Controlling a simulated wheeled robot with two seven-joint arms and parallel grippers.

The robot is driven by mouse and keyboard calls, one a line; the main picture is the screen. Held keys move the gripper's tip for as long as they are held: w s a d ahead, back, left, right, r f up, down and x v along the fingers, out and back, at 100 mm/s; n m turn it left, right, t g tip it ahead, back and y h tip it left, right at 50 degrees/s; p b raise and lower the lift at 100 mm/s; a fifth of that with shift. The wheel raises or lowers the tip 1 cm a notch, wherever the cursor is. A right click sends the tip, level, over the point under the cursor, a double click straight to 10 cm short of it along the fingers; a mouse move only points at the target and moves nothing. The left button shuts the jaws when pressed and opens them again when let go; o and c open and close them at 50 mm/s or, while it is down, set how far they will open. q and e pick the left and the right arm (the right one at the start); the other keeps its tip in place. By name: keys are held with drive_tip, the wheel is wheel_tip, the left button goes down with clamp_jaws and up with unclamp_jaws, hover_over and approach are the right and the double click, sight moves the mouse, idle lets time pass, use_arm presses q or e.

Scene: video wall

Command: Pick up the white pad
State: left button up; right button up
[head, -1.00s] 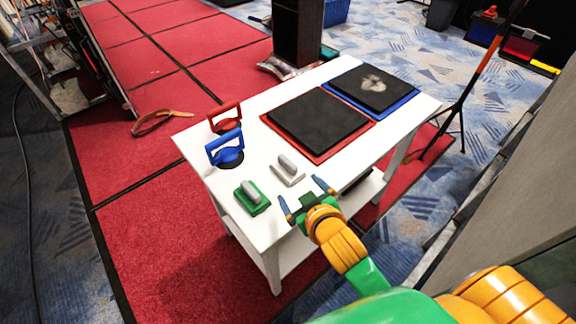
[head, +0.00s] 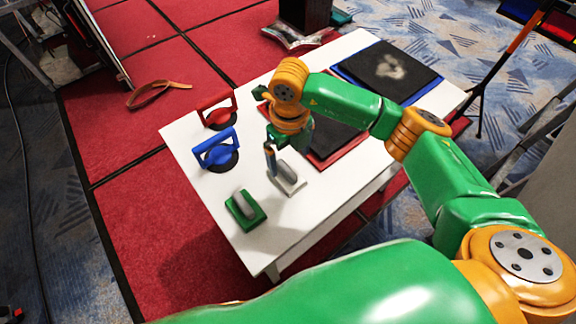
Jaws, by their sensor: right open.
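The white pad (head: 294,187), a flat white base with a grey handle on top, lies on the white table, partly hidden by my gripper. My right gripper (head: 274,160) points down close above the pad's handle. One finger shows at the handle's left; the other is mostly hidden. The jaws are open and hold nothing. I cannot tell whether a finger touches the handle. My left gripper is out of view.
On the white table (head: 260,235), a green pad (head: 246,221) lies in front, with blue (head: 216,158) and red (head: 217,116) suction handles at the left. A red-edged black panel (head: 335,139) is partly hidden by my arm. A blue-edged one (head: 400,66) lies behind.

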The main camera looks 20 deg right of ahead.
sight(287, 168)
drive_tip(key=f, duration=0.4)
drive_tip(key=f+p, duration=0.1)
drive_tip(key=f, duration=0.1)
drive_tip(key=shift+a, duration=0.3)
drive_tip(key=shift+r, duration=0.1)
drive_tip(key=c, duration=1.4)
drive_tip(key=shift+r, duration=0.35)
wheel_tip(287, 168, up, 3)
drive_tip(key=shift+s+a+f, duration=0.1)
drive_tip(key=s+r, duration=0.1)
drive_tip(key=r, duration=0.1)
drive_tip(key=s+a+r, duration=0.1)
drive_tip(key=s+r, duration=0.1)
drive_tip(key=shift+s+a+r, duration=0.15)
drive_tip(key=shift+s, duration=0.1)
drive_tip(key=s+a+r, duration=0.1)
drive_tip(key=s, duration=0.2)
drive_tip(key=s+a+r, duration=0.1)
drive_tip(key=s+r, duration=0.1)
drive_tip(key=s, duration=0.1)
drive_tip(key=s+a+r+b, duration=0.1)
drive_tip(key=s+r, duration=0.1)
drive_tip(key=s, duration=0.1)
drive_tip(key=shift+s+r, duration=0.1)
drive_tip(key=shift+s, duration=0.25)
